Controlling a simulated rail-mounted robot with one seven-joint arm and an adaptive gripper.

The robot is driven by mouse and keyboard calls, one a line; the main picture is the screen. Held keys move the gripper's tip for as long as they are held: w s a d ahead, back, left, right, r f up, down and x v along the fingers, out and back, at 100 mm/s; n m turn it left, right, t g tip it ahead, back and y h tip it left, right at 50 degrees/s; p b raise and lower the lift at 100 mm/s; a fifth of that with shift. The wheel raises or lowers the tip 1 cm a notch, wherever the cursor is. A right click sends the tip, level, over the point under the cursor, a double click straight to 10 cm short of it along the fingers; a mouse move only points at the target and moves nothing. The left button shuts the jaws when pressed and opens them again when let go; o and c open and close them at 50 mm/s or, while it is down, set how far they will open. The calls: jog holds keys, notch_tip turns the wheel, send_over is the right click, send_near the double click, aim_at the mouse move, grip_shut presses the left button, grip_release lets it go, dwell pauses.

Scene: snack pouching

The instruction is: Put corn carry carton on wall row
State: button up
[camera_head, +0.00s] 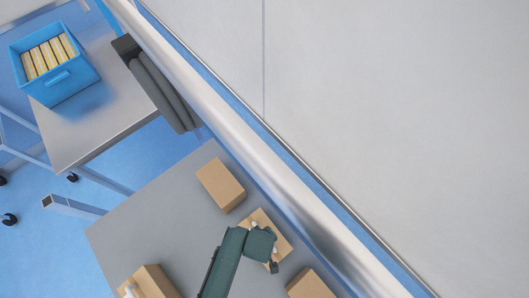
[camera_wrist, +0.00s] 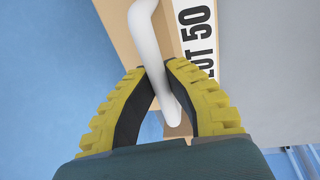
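A tan carton with a white carry handle (camera_head: 284,245) is under my gripper (camera_head: 272,262) in the head view, between two plain cartons along the wall side. In the wrist view my gripper (camera_wrist: 157,72) has its yellow ridged fingers closed around the white handle (camera_wrist: 150,45). The carton (camera_wrist: 118,22) bears a white label (camera_wrist: 198,30) reading "LOT 50" in part. No word for corn shows. My wrist covers part of the carton, and I cannot tell whether it rests on the table.
Plain cartons stand at the upper (camera_head: 220,184) and lower right (camera_head: 310,285) of the grey table (camera_head: 150,215). Another handled carton (camera_head: 155,283) is at the lower left. The table's left middle is clear. A blue crate (camera_head: 70,85) with yellow packs stands on another table. A wall rail runs diagonally at right.

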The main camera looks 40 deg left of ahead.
jog(key=o, duration=0.4)
jog(key=shift+r, duration=0.1)
notch_tip(320, 180, up, 12)
jog(key=s+p, duration=0.1)
jog(key=p, duration=0.2)
jog(key=shift+s+d, duration=0.35)
jog(key=shift+d, duration=0.1)
